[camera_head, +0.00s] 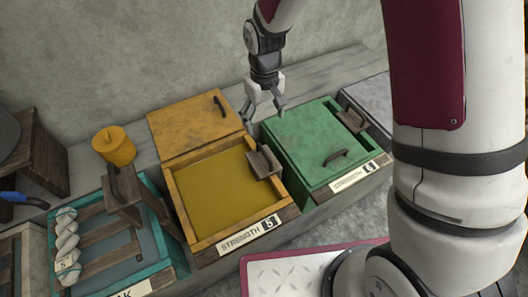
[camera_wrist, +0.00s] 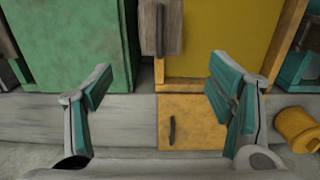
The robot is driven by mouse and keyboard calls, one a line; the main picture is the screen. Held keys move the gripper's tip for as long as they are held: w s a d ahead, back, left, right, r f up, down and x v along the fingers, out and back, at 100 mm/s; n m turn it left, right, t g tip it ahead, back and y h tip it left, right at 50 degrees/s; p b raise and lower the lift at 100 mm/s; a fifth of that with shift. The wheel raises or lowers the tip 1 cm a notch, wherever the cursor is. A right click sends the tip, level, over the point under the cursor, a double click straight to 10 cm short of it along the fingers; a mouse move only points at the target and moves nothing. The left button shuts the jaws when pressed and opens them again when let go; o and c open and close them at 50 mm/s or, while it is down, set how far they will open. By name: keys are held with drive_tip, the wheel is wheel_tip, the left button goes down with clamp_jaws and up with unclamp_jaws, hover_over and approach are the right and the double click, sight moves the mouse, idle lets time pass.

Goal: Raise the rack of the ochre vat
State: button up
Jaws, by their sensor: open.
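The ochre vat (camera_head: 172,203) stands open in the middle of the head view, filled with dark yellow liquid. Its yellow lid (camera_head: 195,125) is folded back behind it and shows in the wrist view (camera_wrist: 195,125). A dark wooden rack piece with a handle (camera_head: 264,163) sits at the vat's right edge; the handle also shows at the top of the wrist view (camera_wrist: 160,28). The rest of the rack is hidden, apparently under the liquid. My gripper (camera_head: 263,113) is open and empty, above and behind the rack handle. Its fingers (camera_wrist: 162,75) are spread wide and apart from it.
A closed green vat (camera_head: 315,135) with its own handle stands close on the right. A teal vat (camera_head: 165,240) with a raised rack and twisted yarn (camera_head: 67,245) stands on the left. An orange cylinder (camera_head: 114,146) stands behind, near the lid. A grey bench ledge (camera_head: 330,68) runs behind.

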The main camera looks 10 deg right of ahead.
sight(264, 152)
wheel_tip(264, 152, down, 16)
drive_tip(key=b, duration=0.7)
drive_tip(key=shift+f, duration=0.25)
drive_tip(key=shift+f, duration=0.1)
drive_tip(key=shift+f, duration=0.25)
drive_tip(key=shift+c, duration=0.6)
clamp_jaws()
drive_tip(key=shift+r+p, duration=2.1)
drive_tip(key=shift+r, duration=2.25)
wheel_tip(264, 152, up, 10)
drive_tip(key=p, duration=0.4)
drive_tip(key=shift+f, duration=0.15)
drive_tip(key=shift+w, duration=0.1)
drive_tip(key=shift+o, duration=1.6)
unclamp_jaws()
